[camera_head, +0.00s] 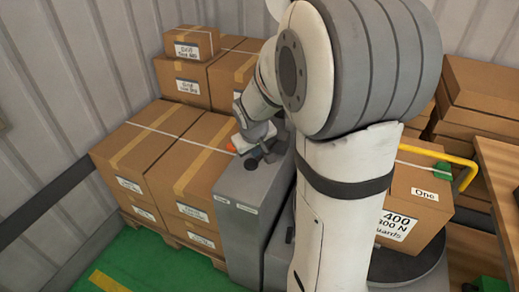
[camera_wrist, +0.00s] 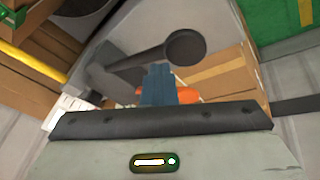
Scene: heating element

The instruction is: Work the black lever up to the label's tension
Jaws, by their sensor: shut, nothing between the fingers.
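The black lever (camera_wrist: 150,57) with a round knob shows in the wrist view, just beyond my fingers. In the head view the lever's dark end (camera_head: 252,163) sits at the top of the grey machine cabinet (camera_head: 240,205), close under my gripper (camera_head: 247,136). In the wrist view my gripper (camera_wrist: 158,85) is shut with nothing in it, and the knob is up and right of the fingertips. I cannot tell whether they touch the lever.
An orange part (camera_head: 231,148) is beside my gripper. Stacked cartons (camera_head: 150,150) stand on a pallet at left. The labelled carton (camera_head: 420,180) rests on a dark round plate (camera_head: 405,268), near a yellow bar (camera_head: 435,153). Green floor (camera_head: 150,265) is open at front left.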

